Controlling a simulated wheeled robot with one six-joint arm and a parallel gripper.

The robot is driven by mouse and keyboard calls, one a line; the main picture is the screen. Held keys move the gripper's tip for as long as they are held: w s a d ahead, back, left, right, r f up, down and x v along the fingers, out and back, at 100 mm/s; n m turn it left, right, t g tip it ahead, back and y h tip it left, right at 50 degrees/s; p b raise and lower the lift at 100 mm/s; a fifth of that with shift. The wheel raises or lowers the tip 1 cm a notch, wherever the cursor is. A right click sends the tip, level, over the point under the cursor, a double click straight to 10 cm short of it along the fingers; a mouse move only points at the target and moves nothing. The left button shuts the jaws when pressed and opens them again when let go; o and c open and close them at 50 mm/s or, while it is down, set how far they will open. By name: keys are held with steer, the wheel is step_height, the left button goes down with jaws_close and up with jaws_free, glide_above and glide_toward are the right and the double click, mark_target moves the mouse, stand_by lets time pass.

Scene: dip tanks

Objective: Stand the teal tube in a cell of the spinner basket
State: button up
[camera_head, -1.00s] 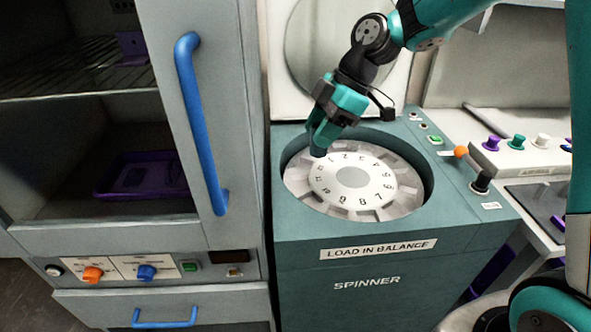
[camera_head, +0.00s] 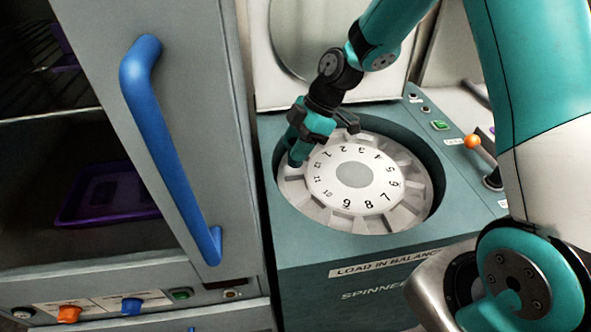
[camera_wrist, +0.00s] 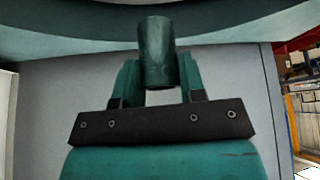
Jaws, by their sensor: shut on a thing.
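My gripper (camera_head: 303,132) is shut on the teal tube (camera_wrist: 156,50), which stands up between the two fingers in the wrist view. In the head view the tube (camera_head: 297,157) points down, slightly tilted, inside the spinner's round opening. Its lower end is at the outer ring of the spinner basket (camera_head: 353,172), at the back left near the numbers 12 and 1. The basket has a white numbered hub with grey radial cells around it. I cannot tell whether the tube's end is inside a cell or just above it.
The spinner housing (camera_head: 300,235) rims the basket, and its raised lid (camera_head: 345,45) stands behind. A cabinet with a blue handle (camera_head: 165,140) is close on the left. An orange-knobbed lever (camera_head: 473,143) is at the right.

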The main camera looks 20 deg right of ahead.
step_height(320, 180, down, 8)
steer(key=shift+a+f+p, duration=0.1)
steer(key=shift+f+p, duration=0.05)
steer(key=shift+p, duration=0.25)
steer(key=shift+f, duration=0.15)
steer(key=o, duration=0.9)
steer(key=shift+o, duration=0.2)
steer(key=b+v, duration=0.2)
steer(key=v, duration=1)
steer(key=s+a+r+m+h, duration=0.1)
steer(key=s+a+r+m, duration=0.4)
steer(key=s+a+r, duration=0.55)
steer(key=s+r+m, duration=0.3)
steer(key=s+m, duration=0.3)
steer(key=s, duration=0.7)
steer(key=shift+s+h, duration=0.35)
steer(key=shift+h, duration=0.05)
